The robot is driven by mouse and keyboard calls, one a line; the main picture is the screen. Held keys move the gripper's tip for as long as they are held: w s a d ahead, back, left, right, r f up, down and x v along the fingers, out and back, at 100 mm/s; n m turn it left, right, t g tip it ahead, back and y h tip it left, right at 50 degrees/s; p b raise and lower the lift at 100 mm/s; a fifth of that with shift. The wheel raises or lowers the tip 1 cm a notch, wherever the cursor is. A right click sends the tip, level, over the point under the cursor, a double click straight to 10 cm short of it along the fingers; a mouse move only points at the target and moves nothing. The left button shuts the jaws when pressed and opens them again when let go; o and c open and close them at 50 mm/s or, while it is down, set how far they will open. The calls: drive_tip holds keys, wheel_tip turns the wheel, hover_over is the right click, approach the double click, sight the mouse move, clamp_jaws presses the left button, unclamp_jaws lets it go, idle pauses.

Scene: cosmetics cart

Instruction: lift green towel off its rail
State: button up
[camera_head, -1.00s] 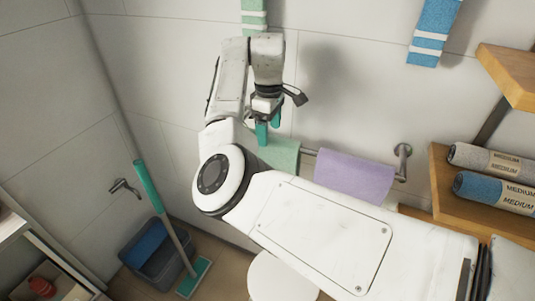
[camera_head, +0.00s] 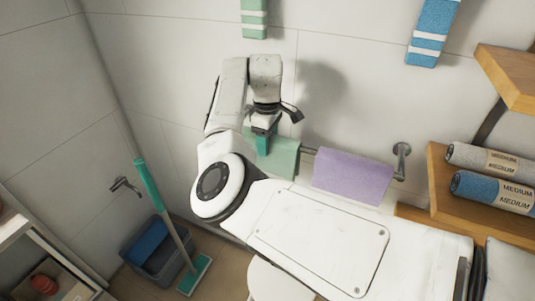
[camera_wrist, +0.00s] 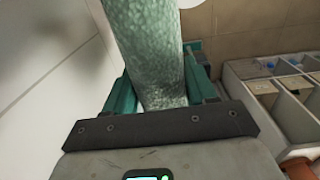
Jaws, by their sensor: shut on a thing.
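The green towel (camera_head: 284,160) hangs at the left end of the wall rail (camera_head: 308,150). My gripper (camera_head: 263,147), with teal fingers, is at the towel's upper part and shut on it. In the wrist view, the towel (camera_wrist: 155,50) runs up between the two fingers (camera_wrist: 160,92) and fills the gap. The towel's left side and the rail's left end are partly hidden behind my gripper, so I cannot tell whether the towel still touches the rail.
A purple towel (camera_head: 352,177) hangs on the rail to the right. Wooden shelves with rolled towels (camera_head: 492,191) stand at far right. A bucket (camera_head: 160,258) and mop (camera_head: 165,208) are at lower left. The wrist view shows a compartment box (camera_wrist: 290,105) at right.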

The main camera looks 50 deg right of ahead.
drive_tip(key=c, duration=0.7)
drive_tip(key=shift+r, duration=0.1)
drive_tip(key=shift+r, duration=9.05)
drive_tip(key=shift+r+p, duration=0.45)
drive_tip(key=shift+p, duration=0.5)
drive_tip(key=shift+f, duration=0.1)
